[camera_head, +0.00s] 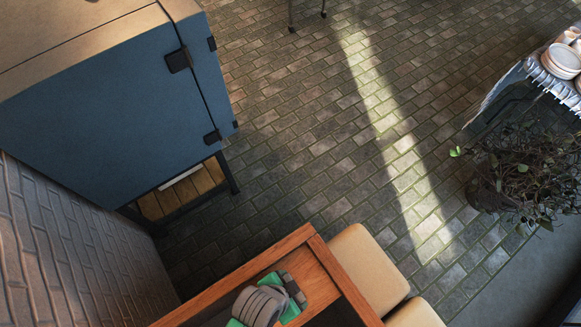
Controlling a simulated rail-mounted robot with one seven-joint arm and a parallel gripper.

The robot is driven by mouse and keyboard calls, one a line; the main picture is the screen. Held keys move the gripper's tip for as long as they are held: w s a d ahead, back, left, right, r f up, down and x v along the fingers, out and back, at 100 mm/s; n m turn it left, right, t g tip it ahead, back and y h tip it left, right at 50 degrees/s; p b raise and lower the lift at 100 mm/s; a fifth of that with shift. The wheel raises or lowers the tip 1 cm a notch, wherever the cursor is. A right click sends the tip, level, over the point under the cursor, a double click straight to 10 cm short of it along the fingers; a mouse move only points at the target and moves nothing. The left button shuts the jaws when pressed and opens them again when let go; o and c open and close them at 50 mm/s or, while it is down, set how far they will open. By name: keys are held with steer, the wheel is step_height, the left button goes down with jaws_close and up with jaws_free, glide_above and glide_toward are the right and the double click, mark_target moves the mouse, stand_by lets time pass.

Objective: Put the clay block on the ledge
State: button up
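I cannot make out a clay block for certain. A grey, ridged, rounded thing (258,306) is at the bottom edge, partly cut off, with green parts and a small dark grey piece (289,287) beside it; I cannot tell what these are. They are over or on an orange-brown wooden piece of furniture (318,262) with a raised rim. I cannot tell which surface is the ledge.
A blue cabinet (110,95) stands at the upper left beside a brick wall (70,245). Beige cushioned seats (366,268) adjoin the wooden furniture. A potted plant (515,170) and a cloth-covered table with stacked plates (562,62) are at the right. The brick floor (330,130) between is clear.

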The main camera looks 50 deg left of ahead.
steer(key=shift+f, duration=1.65)
steer(key=shift+f, duration=0.2)
steer(key=o, duration=1.3)
steer(key=shift+r, duration=0.1)
steer(key=v, duration=1.2)
steer(key=shift+r, duration=0.15)
